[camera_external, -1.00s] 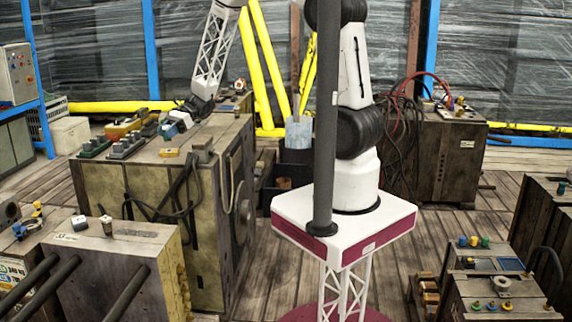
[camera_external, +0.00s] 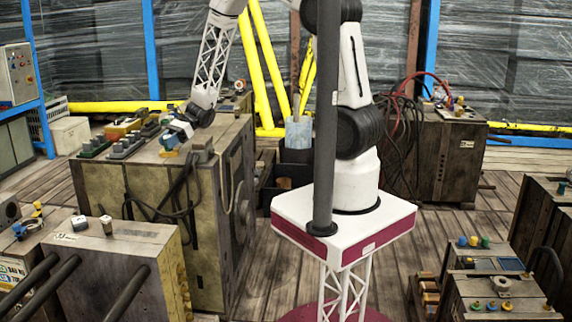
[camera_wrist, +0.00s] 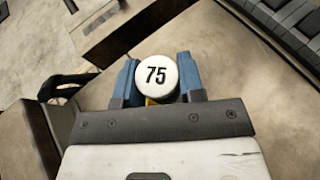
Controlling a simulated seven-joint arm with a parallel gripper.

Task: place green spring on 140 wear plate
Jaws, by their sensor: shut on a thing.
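My gripper (camera_external: 170,141) is low over the top of the big wooden mould block (camera_external: 215,145) at the left. In the wrist view its blue fingers (camera_wrist: 158,80) are shut on a round piece with a white top marked 75 (camera_wrist: 156,70). A bit of yellow shows just below that white top. In the external view a small yellow piece (camera_external: 168,154) is right below the fingers; I cannot tell whether they touch. I see no clear green spring, and no label 140 can be read, so the wear plate cannot be picked out.
Grey ribbed parts (camera_wrist: 283,18) show in the wrist view. A lower mould block (camera_external: 125,250) with rods is in front. Small coloured parts (camera_external: 474,241) stand at the right.

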